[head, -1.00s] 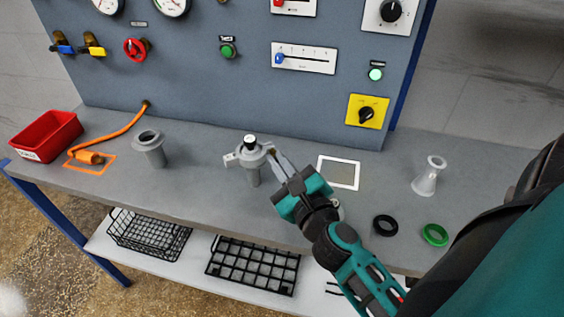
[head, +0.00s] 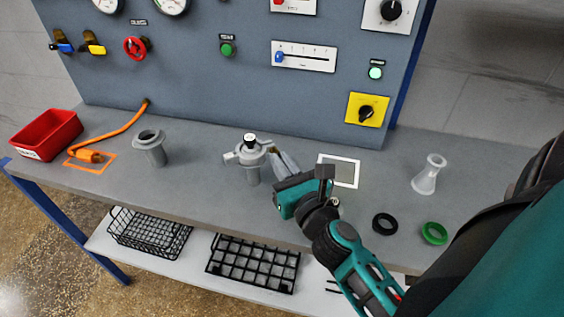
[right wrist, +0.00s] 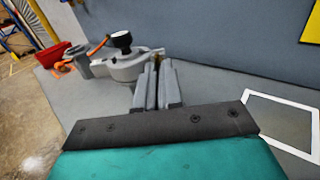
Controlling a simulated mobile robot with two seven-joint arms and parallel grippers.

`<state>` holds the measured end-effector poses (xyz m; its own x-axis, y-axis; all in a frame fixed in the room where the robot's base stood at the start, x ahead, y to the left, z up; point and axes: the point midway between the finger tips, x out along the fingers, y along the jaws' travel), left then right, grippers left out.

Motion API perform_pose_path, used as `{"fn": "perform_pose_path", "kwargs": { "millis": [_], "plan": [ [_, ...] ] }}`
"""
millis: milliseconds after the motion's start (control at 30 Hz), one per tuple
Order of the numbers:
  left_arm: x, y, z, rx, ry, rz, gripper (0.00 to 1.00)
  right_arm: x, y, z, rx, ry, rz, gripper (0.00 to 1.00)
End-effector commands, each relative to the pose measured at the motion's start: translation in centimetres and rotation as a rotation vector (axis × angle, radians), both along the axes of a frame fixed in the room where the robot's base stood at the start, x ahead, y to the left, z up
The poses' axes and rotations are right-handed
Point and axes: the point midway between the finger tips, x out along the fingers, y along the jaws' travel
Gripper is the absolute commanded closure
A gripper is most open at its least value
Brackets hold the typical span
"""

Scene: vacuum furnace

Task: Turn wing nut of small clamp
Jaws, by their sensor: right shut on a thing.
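The small clamp (head: 242,155) is a light grey ring around the top of a grey upright fitting (head: 252,174) at the middle of the bench. A black-topped knob (head: 249,139) stands on the fitting. In the right wrist view the clamp (right wrist: 128,70) lies just beyond my fingers. My right gripper (head: 277,155) reaches the clamp's right side. In the wrist view its fingers (right wrist: 157,68) are close together on the wing nut (right wrist: 156,59), which is mostly hidden between the tips. My left gripper is not in view.
A second grey fitting (head: 150,148), an orange hose (head: 118,134) and a red bin (head: 46,135) are to the left. A white-framed square (head: 345,159), a clear flared piece (head: 429,174), a black ring (head: 385,224) and a green ring (head: 434,233) are to the right. The control panel (head: 180,80) rises behind.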

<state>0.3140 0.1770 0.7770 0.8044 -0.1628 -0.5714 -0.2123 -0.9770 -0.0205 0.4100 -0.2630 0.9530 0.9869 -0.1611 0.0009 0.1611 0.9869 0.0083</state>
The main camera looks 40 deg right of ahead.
Motion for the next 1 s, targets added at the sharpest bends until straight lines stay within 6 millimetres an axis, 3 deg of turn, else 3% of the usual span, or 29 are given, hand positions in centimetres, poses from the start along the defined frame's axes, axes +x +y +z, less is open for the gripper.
{"fn": "perform_pose_path", "kwargs": {
  "millis": [367, 400, 667, 1000],
  "plan": [
    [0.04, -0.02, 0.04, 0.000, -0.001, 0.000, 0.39, 0.01, 0.03, 0.12, 0.006, -0.004, 0.001, 1.00],
    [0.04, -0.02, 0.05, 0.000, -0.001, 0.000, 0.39, 0.02, 0.03, 0.13, 0.005, -0.004, 0.001, 0.93],
    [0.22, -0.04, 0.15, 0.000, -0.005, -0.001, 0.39, 0.01, 0.03, 0.09, 0.006, -0.003, 0.001, 0.68],
    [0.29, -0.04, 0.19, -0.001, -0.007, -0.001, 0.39, 0.00, 0.02, 0.05, -0.020, 0.002, 0.000, 0.67]
  ]
}}
